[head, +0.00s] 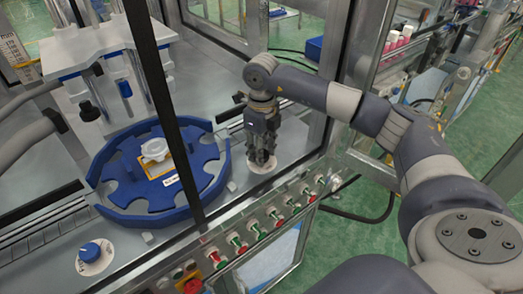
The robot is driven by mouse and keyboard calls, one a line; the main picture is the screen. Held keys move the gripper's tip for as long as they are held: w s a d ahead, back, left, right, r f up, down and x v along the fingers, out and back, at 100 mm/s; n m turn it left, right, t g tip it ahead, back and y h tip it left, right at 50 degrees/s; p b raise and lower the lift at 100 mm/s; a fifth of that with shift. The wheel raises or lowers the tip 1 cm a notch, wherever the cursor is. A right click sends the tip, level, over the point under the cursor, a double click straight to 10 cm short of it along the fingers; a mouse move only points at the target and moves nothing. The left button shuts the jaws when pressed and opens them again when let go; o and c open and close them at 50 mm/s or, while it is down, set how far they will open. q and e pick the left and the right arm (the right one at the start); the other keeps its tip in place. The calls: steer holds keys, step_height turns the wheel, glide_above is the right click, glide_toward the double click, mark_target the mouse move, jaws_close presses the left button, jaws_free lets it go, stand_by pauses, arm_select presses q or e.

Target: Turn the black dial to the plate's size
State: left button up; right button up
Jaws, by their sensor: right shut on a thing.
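My right gripper (262,160) points down inside the machine, right of the blue carousel. It is shut on the black dial, which its fingers largely hide. The dial's round white scale disc (258,168) shows around the fingertips, too small to read. A yellow plate with a white label (172,180) lies in the middle of the blue carousel (133,203), partly under a white round part (155,150). The print on the label is too small to read. My left gripper is not in view.
A blue knob (90,251) on a white disc stands at the front left. A dark upright frame post (168,100) crosses in front of the carousel. A row of red and green buttons (263,232) lines the front rail, below my right gripper.

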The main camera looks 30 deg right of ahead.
steer(key=o, duration=1.1)
steer(key=shift+c, duration=0.2)
step_height(320, 180, up, 12)
